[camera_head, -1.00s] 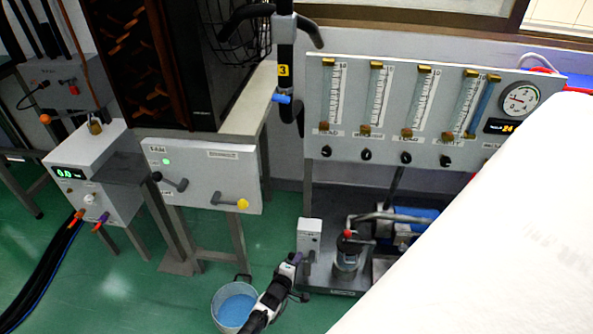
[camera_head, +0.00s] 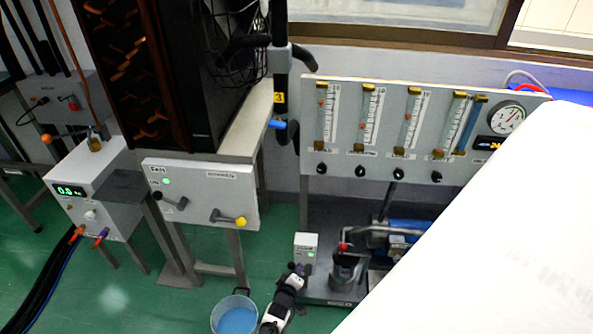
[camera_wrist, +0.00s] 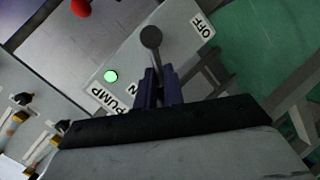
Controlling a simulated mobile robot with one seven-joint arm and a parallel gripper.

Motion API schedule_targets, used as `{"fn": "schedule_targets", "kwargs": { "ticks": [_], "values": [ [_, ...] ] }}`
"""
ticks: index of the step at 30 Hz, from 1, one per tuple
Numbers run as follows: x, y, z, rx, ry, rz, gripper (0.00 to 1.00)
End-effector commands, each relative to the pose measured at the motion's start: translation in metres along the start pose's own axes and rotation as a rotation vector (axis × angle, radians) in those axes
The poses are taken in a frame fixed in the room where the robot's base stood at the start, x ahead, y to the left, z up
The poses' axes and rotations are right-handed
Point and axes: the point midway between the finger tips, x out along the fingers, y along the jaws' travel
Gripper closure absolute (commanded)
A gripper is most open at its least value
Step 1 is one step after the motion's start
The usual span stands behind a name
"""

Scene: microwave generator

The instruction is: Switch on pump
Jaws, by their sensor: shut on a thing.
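The pump switch box (camera_head: 306,247) is a small grey box low in the middle of the head view, beside the pump (camera_head: 345,268). Its green light (camera_wrist: 110,76) is lit in the wrist view, near the PUMP label (camera_wrist: 115,104). The dark lever with a round knob (camera_wrist: 151,37) stands out of the panel. My gripper (camera_wrist: 158,88) has its purple fingers shut on the lever, beside the partly hidden ON label (camera_wrist: 132,88). The OFF label (camera_wrist: 202,25) is farther off to the right. In the head view my gripper (camera_head: 301,269) is at the box's lower front.
A bucket of blue liquid (camera_head: 237,314) stands on the floor left of my arm. A panel (camera_head: 200,193) with two levers and a green light is farther left. A flowmeter board (camera_head: 390,150) stands above the pump. A white surface (camera_head: 490,240) covers the lower right.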

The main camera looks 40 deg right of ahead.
Motion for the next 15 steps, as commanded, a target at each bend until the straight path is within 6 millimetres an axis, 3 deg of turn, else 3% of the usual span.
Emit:
{"fn": "schedule_targets", "kwargs": {
  "ticks": [8, 9, 13, 15],
  "values": [
    [0.0, 0.0006, 0.0019, 0.005, -0.003, 0.001, 1.0],
    [0.0, 0.0006, 0.0019, 0.005, -0.003, 0.002, 0.85],
    [0.0, 0.0006, 0.0014, 0.004, -0.002, 0.001, 0.68],
    [0.0, 0.0005, 0.0011, 0.003, -0.002, 0.001, 0.68]
  ]
}}
